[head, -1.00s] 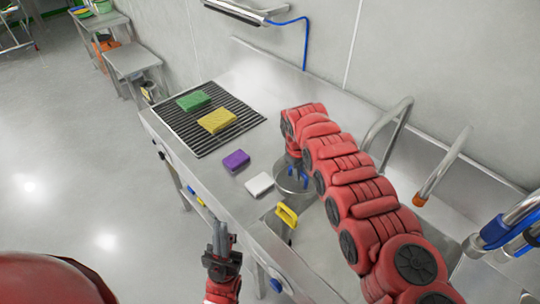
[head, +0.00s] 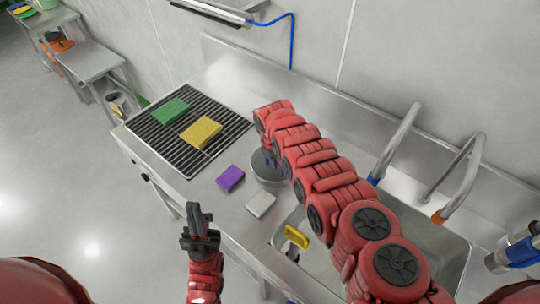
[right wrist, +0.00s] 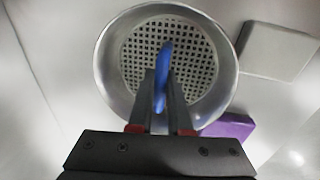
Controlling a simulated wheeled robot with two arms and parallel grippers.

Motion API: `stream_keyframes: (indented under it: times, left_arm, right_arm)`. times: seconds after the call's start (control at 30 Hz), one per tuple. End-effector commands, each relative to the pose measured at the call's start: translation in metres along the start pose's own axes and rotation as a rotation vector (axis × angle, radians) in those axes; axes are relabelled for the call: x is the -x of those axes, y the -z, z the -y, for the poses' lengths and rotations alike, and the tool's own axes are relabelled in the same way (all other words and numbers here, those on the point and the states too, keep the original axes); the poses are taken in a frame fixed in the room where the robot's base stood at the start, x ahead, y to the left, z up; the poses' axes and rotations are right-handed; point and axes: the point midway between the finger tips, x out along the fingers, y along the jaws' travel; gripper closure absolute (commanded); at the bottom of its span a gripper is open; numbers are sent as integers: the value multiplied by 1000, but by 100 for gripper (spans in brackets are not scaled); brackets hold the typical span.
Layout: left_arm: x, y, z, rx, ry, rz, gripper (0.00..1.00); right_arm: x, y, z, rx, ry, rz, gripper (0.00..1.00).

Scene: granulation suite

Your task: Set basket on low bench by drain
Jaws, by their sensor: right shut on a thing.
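The basket (head: 268,170) is a round metal bowl with a perforated bottom, partly hidden by my right arm in the head view. It also shows in the right wrist view (right wrist: 112,70). My right gripper (right wrist: 163,88) is shut on its blue handle (right wrist: 163,72). Whether the basket is clear of the counter I cannot tell. My left gripper (head: 198,215) is in front of the counter edge, away from the basket; its finger gap is not clear. A low metal bench (head: 88,60) stands at the upper left. I cannot make out a drain.
The steel counter (head: 205,195) holds a slatted rack (head: 175,150) with green (head: 171,111) and yellow (head: 201,132) sponges. Purple (head: 230,178) and white (head: 261,204) blocks lie near the basket. A sink (head: 435,260) with upright pipes (head: 400,140) is at right. Floor at left (head: 60,160) is open.

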Motion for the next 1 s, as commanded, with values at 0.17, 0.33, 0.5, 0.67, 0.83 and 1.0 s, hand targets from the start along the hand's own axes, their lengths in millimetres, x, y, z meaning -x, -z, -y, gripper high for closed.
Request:
stream_keyframes:
  times: [0.17, 0.33, 0.5, 0.67, 0.83, 1.0]
  left_arm:
    - [-6, 1, 0, 0, 0, 0, 100]
    - [-5, 1, 0, 0, 0, 0, 100]
    - [0, 0, 0, 0, 0, 0, 100]
    - [-1, 0, 0, 0, 0, 0, 100]
    - [-1, 0, 0, 0, 0, 0, 100]
    - [-6, 1, 0, 0, 0, 0, 100]
  right_arm:
    - [-13, -6, 1, 0, -4, -5, 100]
    - [-13, -6, 1, 0, -4, -5, 100]
    - [-17, -6, 2, 0, -4, -5, 80]
    - [-16, -6, 2, 1, -4, -5, 54]
    - [-16, -6, 2, 0, -4, -5, 54]
    - [-12, -6, 1, 0, -4, -5, 54]
